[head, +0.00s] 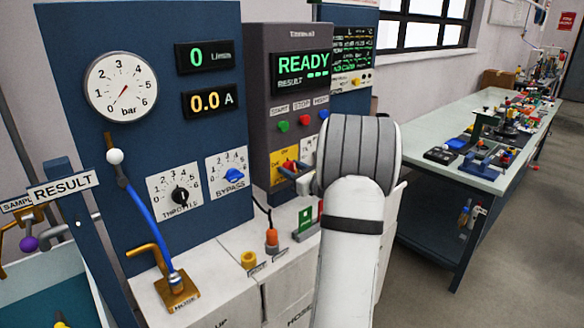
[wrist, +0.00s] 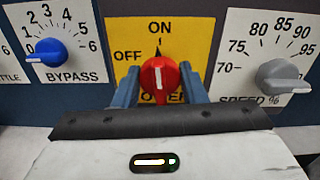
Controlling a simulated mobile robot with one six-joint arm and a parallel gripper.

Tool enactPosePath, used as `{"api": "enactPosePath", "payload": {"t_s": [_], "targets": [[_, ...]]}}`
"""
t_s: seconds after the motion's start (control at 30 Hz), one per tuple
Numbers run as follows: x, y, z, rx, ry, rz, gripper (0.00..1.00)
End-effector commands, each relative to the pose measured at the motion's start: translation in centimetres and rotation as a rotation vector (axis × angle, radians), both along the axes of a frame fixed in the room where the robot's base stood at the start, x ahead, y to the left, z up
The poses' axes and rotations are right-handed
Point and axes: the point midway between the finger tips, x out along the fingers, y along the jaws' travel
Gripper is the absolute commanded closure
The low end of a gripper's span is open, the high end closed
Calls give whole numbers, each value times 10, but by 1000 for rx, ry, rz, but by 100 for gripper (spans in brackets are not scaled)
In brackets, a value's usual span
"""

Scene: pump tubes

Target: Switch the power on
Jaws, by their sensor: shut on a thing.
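The red power knob (wrist: 158,74) sits on a yellow plate (wrist: 187,37) marked ON at the top and OFF at the left; the lower word is partly hidden by the knob and my gripper. The knob's white mark stands about upright, toward ON. My gripper (wrist: 159,82) has one blue-grey finger on each side of the knob and is shut on it. In the head view my gripper (head: 295,179) is at the yellow plate (head: 283,155), mostly hidden behind my wrist. The display (head: 303,67) above reads READY.
The blue bypass knob (wrist: 49,52) is left of the power knob, and the grey speed knob (wrist: 279,77) is right. A hose (head: 146,222) and an orange plug (head: 271,238) stand on the white counter (head: 222,262). A cluttered bench (head: 430,185) is at right.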

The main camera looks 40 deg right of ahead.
Motion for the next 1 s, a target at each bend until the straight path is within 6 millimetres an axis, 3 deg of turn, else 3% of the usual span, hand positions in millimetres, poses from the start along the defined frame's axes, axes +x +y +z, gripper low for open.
{"api": "enactPosePath", "payload": {"t_s": [0.77, 0.8, 1.0], "targets": [[0, 1, -2, 106, 10, 1, 85], [0, 1, -2, 106, 10, 1, 60], [0, 1, -1, 104, 9, 1, 44]]}}
